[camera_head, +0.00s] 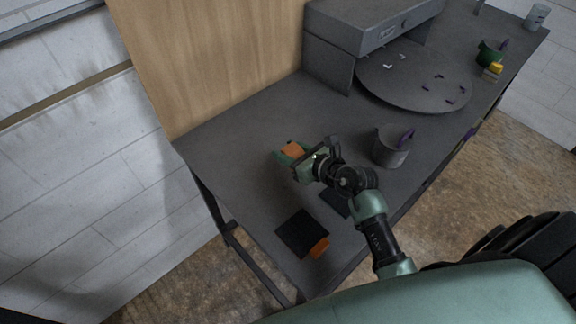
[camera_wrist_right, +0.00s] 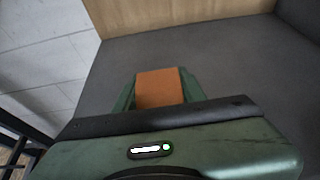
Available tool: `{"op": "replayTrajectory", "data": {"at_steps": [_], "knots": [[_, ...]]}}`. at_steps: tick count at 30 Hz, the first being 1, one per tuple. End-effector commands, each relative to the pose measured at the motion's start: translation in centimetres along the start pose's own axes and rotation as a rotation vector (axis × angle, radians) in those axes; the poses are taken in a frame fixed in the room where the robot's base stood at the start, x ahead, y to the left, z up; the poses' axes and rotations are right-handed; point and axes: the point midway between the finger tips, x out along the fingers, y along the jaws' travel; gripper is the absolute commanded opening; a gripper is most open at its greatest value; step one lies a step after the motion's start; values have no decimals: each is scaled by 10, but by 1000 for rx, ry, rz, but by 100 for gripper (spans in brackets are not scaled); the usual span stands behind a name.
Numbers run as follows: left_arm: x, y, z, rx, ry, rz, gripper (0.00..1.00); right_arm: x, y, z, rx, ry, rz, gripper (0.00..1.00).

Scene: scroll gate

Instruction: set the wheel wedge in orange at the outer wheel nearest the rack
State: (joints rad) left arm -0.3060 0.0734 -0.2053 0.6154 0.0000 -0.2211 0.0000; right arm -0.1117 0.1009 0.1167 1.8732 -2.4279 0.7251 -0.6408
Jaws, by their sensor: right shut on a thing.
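My right gripper (camera_head: 288,156) is shut on an orange block (camera_head: 292,149), which I take for the wheel wedge. It holds the block over the left part of the dark table. In the right wrist view the orange block (camera_wrist_right: 160,87) sits between the green fingers, with bare table and a wooden panel beyond. I cannot tell whether the block touches the table. A second orange piece (camera_head: 319,248) lies at the edge of a black square pad (camera_head: 302,233) near the table's front left. No wheel or rack can be made out clearly. My left gripper is not in view.
Another dark pad (camera_head: 335,201) lies partly under my right arm. A grey cup (camera_head: 390,147) with a purple part stands right of the gripper. A round disc (camera_head: 413,80) with small pieces lies before a grey box (camera_head: 372,27). A wooden panel (camera_head: 215,60) borders the back left.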

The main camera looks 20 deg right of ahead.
Motion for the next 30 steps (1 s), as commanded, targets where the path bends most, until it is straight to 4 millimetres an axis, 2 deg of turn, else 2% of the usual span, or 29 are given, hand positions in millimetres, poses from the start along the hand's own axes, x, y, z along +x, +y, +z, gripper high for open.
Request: {"op": "replayTrajectory", "data": {"at_steps": [3, 8, 15, 28, 29, 30], "knots": [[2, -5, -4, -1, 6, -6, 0, 9, 0, -21, 0, 1, 0, 0], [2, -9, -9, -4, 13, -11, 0, 14, 0, -32, -2, -2, 0, 0], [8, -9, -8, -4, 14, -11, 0, 26, 0, -62, -1, -1, 0, 0], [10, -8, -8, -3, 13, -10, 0, 29, 0, -68, -2, -2, -1, 0], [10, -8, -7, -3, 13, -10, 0, 29, 0, -69, -2, -1, -1, 43], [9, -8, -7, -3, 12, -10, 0, 29, 0, -68, -2, -2, -1, 54]]}}
